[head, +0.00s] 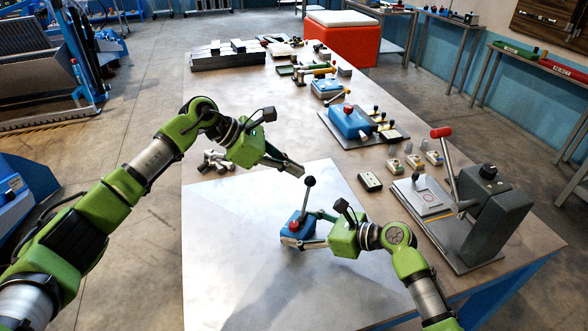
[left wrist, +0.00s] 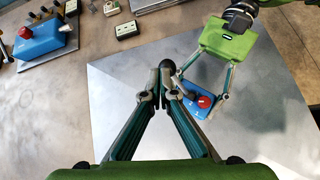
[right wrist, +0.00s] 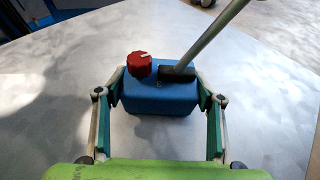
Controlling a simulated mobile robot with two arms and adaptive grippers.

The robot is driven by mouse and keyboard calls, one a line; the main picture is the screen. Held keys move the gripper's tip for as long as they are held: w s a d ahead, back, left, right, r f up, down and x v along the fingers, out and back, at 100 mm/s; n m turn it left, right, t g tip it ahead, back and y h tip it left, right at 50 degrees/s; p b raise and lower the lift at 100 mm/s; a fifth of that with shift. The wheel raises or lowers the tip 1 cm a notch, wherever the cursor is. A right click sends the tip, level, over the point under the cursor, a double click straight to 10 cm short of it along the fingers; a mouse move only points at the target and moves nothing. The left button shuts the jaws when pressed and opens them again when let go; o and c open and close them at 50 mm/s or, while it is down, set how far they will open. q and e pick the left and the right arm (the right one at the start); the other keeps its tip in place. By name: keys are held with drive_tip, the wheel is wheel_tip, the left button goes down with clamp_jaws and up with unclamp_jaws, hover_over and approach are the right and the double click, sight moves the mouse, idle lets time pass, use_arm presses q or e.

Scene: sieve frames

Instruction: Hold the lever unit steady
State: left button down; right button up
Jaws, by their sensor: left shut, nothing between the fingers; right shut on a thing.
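The lever unit is a small blue box (head: 293,226) with a red knob and a grey lever with a black ball top (head: 309,181). It stands on the pale metal sheet. My right gripper (head: 303,229) is shut on the box, one finger on each side, as the right wrist view shows with the blue box (right wrist: 160,97), its red knob (right wrist: 139,64) and lever (right wrist: 207,40). My left gripper (head: 298,170) is shut and empty, close to the ball top. In the left wrist view its fingertips (left wrist: 166,92) overlap the ball; I cannot tell whether they touch it.
A grey press with a red-handled lever (head: 478,220) stands at the right of the table. A larger blue unit with a red button (head: 350,121) sits farther back. A small box with buttons (head: 370,181) lies between. The metal sheet (head: 225,255) is otherwise mostly clear.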

use_arm(q)
drive_tip(key=w+v, duration=0.2)
drive_tip(key=v, duration=1.1)
drive_tip(key=shift+a, duration=0.25)
drive_tip(key=shift+f, duration=0.25)
